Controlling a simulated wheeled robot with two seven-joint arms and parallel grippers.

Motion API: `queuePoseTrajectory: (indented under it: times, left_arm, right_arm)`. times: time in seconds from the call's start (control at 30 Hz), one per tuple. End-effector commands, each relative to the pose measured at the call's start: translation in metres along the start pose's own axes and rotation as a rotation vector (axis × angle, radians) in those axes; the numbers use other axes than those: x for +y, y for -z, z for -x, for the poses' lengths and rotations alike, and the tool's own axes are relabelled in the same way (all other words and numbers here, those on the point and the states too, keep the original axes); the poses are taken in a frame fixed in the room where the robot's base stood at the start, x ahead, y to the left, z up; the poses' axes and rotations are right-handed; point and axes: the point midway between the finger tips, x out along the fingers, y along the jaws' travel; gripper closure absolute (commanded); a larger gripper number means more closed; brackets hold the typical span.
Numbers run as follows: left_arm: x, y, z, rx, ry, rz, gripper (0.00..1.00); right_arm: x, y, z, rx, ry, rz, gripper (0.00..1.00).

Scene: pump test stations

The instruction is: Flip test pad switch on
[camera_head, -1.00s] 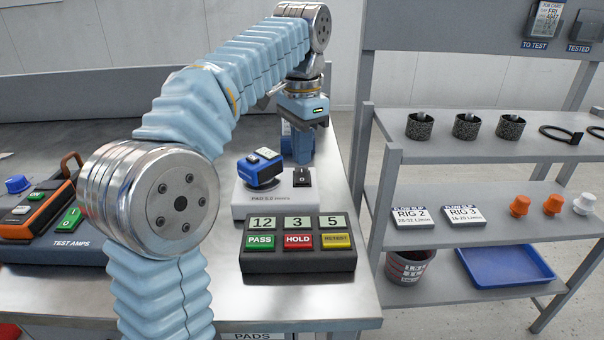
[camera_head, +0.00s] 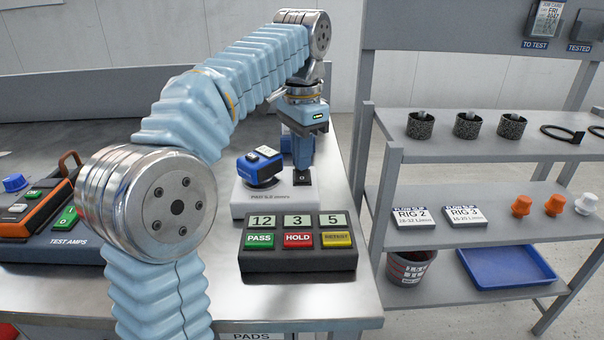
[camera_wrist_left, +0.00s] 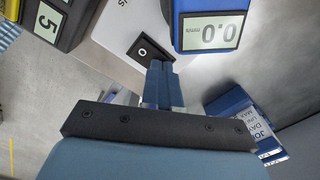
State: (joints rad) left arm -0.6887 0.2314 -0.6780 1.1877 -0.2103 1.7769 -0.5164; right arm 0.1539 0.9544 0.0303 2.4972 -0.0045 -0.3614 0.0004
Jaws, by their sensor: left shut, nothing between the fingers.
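The test pad (camera_head: 240,207) is a white base on the bench in the head view, with a blue meter (camera_head: 257,167) on it. Its black rocker switch (camera_head: 303,178) sits at the pad's back right corner. In the left wrist view the switch (camera_wrist_left: 143,50) shows an "O" mark, and the meter (camera_wrist_left: 210,32) reads 0.0 mm/s. My left gripper (camera_head: 303,166) is shut and empty, pointing down at the switch. In the left wrist view its fingertips (camera_wrist_left: 160,66) are right beside the switch's edge; I cannot tell whether they touch. My right gripper is out of view.
A dark counter box (camera_head: 298,259) with PASS, HOLD and RETEST keys stands in front of the pad. An orange-and-black instrument (camera_head: 38,208) is at the left. A blue item (camera_wrist_left: 235,112) lies behind the gripper. A grey shelf rack (camera_head: 480,157) stands to the right.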

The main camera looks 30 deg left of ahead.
Motion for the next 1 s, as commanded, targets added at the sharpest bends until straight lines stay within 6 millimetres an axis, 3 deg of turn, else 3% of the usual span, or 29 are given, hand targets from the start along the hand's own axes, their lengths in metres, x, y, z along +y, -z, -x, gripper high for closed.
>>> queuePoseTrajectory:
  times: [0.47, 0.77, 1.0]
  left_arm:
    - [0.0, 0.0, -0.004, -0.001, 0.0, 0.0, 1.0]
    - [0.0, 0.0, 0.023, 0.0, 0.0, 0.0, 1.0]
    - [0.0, 0.0, 0.041, 0.002, 0.001, 0.001, 1.0]
  right_arm:
    - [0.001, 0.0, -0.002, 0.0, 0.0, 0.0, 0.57]
    - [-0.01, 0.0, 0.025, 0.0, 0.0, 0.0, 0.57]
    - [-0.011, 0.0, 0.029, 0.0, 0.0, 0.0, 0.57]
